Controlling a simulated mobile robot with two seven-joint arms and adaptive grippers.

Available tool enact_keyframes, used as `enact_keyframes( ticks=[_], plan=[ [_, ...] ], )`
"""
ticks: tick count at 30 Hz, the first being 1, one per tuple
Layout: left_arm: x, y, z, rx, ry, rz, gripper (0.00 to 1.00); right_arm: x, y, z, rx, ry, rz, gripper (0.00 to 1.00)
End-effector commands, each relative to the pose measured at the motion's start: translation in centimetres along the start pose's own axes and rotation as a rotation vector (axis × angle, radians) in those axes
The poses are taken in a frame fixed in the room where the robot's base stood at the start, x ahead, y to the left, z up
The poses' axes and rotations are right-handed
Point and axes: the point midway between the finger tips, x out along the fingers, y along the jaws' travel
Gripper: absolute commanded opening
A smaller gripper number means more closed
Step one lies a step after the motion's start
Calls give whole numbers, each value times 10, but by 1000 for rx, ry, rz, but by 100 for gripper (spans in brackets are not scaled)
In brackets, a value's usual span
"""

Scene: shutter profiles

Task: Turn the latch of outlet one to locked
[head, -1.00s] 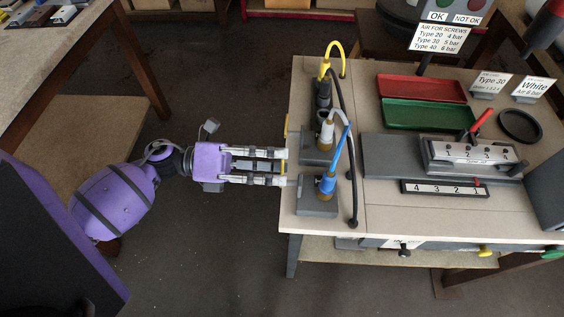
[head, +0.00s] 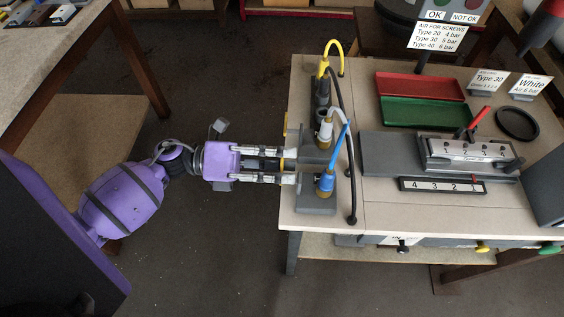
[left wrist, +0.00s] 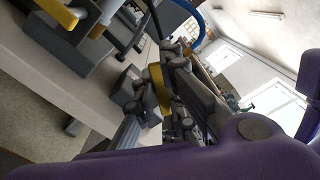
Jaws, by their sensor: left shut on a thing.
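My left gripper (head: 291,165) is at the left edge of the workbench, its two fingers reaching in beside the stands with hoses. In the left wrist view, a yellow part (left wrist: 159,87) sits between the fingers (left wrist: 162,92), and the gripper is shut on it. It looks like a latch handle, but I cannot tell which outlet it belongs to. A bit of yellow (head: 283,157) also shows between the fingers in the head view. The latch's body and any lock marks are hidden. My right gripper is not in view.
Tools with a yellow hose (head: 335,46), a white hose and a blue hose (head: 341,150) stand close to the fingers. Red (head: 420,86) and green (head: 424,113) trays and a numbered fixture (head: 470,152) lie further right. Open floor is in front of the bench.

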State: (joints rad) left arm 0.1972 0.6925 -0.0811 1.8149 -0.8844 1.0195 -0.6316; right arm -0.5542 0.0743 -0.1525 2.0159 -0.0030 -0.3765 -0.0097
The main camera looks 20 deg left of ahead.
Motion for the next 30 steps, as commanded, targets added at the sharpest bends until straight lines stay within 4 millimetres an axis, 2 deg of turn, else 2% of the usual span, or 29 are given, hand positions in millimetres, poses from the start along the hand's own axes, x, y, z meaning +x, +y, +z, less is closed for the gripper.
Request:
enact_keyframes(
  ticks=[8,21,30],
  plan=[
    [0,3,0,-114,0,2,0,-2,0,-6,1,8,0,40],
    [0,12,-1,-408,0,2,0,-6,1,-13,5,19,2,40],
    [0,15,-3,-514,0,1,0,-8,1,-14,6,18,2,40]
  ],
)
